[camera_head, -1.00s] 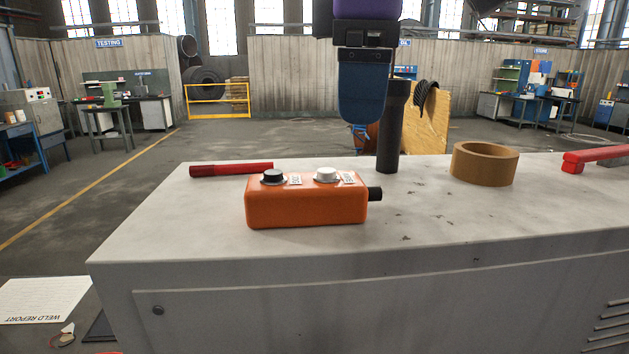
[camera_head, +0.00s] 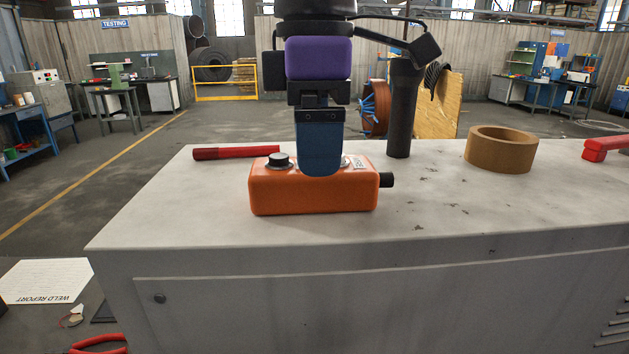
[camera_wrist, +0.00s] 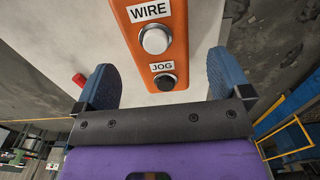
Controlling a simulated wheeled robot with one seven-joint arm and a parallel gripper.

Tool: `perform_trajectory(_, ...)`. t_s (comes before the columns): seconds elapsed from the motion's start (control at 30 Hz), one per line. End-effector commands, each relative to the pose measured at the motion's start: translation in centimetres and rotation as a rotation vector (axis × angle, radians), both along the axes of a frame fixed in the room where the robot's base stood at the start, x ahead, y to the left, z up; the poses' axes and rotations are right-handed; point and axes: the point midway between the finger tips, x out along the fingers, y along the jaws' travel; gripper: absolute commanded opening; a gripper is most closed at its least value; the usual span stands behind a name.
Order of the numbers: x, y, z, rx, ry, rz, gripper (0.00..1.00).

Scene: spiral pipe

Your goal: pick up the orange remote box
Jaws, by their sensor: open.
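The orange remote box (camera_head: 314,193) lies on the grey cabinet top near its front edge. It has a black knob (camera_head: 279,160) on top and a black stub at its right end. In the wrist view the box (camera_wrist: 174,18) shows a white button labelled WIRE and a dark one labelled JOG. My gripper (camera_head: 320,172) points down over the middle of the box in the head view, its blue finger covering part of the top. In the wrist view my gripper (camera_wrist: 163,80) is open and empty, with the box's JOG end between and beyond the two blue fingers. Contact cannot be told.
The cabinet top (camera_head: 200,215) carries a red bar (camera_head: 236,153) behind the box, a dark upright cylinder (camera_head: 400,110), a brown tape roll (camera_head: 501,150) and a red-handled tool (camera_head: 605,148) at right. The surface left of the box is clear.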

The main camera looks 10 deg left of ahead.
Motion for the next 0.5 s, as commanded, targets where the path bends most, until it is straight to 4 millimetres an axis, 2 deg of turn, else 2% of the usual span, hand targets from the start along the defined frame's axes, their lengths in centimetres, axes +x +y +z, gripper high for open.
perform_trajectory(0.1, 0.0, 0.0, -1.7, -0.002, 0.001, 0.000, 0.96)
perform_trajectory(0.2, 0.0, 0.0, -2.5, -0.001, 0.000, 0.000, 0.96)
perform_trajectory(0.47, 0.0, 0.0, -2.7, 0.000, 0.000, 0.000, 0.96)
perform_trajectory(0.5, 0.0, 0.0, -2.7, 0.000, 0.000, 0.000, 0.91)
